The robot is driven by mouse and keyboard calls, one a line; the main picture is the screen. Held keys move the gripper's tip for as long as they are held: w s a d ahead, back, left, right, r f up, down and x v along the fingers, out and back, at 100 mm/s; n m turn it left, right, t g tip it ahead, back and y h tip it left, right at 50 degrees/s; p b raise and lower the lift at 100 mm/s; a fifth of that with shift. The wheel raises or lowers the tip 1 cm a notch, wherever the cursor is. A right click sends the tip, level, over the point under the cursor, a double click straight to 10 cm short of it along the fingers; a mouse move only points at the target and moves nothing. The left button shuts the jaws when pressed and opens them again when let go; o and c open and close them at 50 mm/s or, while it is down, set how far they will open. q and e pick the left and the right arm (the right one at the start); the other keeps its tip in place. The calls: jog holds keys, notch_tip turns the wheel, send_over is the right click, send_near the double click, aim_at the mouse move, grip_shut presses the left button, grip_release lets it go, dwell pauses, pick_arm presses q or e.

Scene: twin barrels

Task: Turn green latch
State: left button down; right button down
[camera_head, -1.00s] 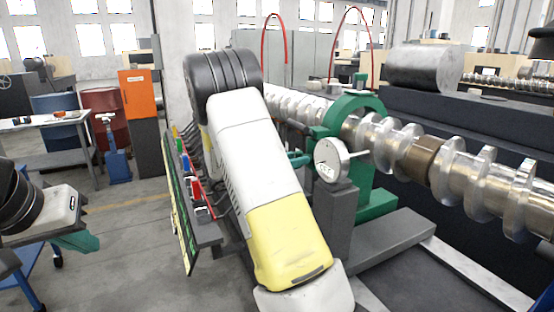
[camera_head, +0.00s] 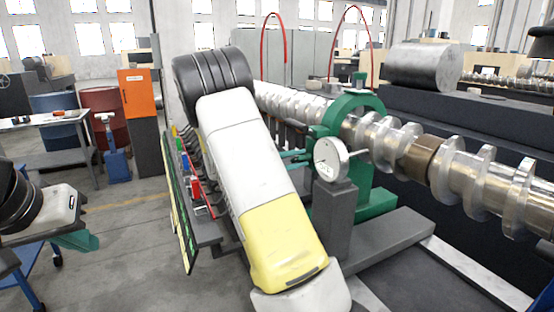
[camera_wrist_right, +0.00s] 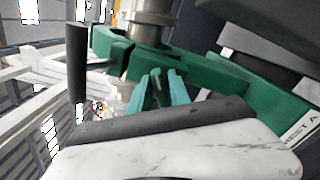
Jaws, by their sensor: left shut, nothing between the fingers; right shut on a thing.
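A green ring clamp (camera_head: 378,104) sits around the long metal screw, with a green block (camera_head: 318,132) on its left side, taken to be the latch. In the right wrist view the green latch part (camera_wrist_right: 112,46) lies just beyond my fingers. My right gripper (camera_head: 297,158) is at the clamp's left side, next to a white round disc (camera_head: 329,160). Its teal fingers also show in the wrist view (camera_wrist_right: 160,88), close together on a green part; the exact contact is partly hidden. My left gripper (camera_head: 82,240) is shut and empty, low at the far left.
The metal screw (camera_head: 475,180) runs from back left to right. A panel with coloured handles (camera_head: 190,180) stands left of my right arm. The floor between my arms is clear.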

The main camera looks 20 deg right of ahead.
jog(key=m, duration=0.6)
jog(key=shift+f, duration=0.2)
dwell(0.4)
jog(key=c, duration=1.4)
grip_release()
jog(key=a, duration=0.8)
jog(key=shift+s, duration=0.3)
jog(key=shift+d, duration=0.1)
